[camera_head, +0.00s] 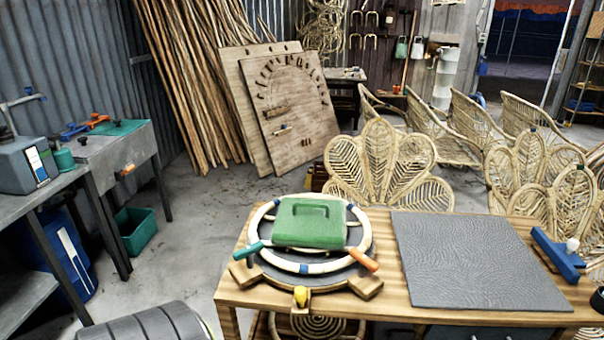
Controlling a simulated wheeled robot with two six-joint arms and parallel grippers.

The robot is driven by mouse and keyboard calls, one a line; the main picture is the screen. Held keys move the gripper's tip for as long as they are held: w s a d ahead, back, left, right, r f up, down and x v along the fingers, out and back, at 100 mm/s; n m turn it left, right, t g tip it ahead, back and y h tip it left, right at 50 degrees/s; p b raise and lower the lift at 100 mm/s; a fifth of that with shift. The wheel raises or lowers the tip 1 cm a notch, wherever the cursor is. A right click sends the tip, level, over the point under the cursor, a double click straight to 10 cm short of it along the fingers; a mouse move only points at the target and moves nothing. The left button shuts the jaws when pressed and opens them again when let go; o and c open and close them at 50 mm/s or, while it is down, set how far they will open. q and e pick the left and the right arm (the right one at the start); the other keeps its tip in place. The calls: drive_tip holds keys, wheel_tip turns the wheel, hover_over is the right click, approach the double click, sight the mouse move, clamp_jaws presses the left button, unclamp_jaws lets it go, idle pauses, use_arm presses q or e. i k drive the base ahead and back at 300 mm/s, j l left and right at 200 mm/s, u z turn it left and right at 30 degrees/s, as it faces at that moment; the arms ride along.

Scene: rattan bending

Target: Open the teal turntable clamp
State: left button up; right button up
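The teal turntable clamp (250,249) sits at the left front of the round turntable (280,275) on the wooden table. Its teal handle points left and slightly down, beside a pale ring (265,256) with blue bands that lies on the turntable. I cannot tell whether its jaw touches the ring. An orange-handled clamp (363,260) sits at the right front of the ring. A green block (310,222) with a grip recess rests on top. A yellow knob (301,296) is at the front edge. Neither of my grippers is in view.
The wooden table (390,307) also carries a grey textured mat (475,260) and a blue tool (558,254) at right. Rattan chairs (380,165) stand close behind it. A grey bench (120,155) is at left, with open floor between.

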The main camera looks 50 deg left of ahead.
sight(247, 252)
drive_tip(key=u, duration=2.05)
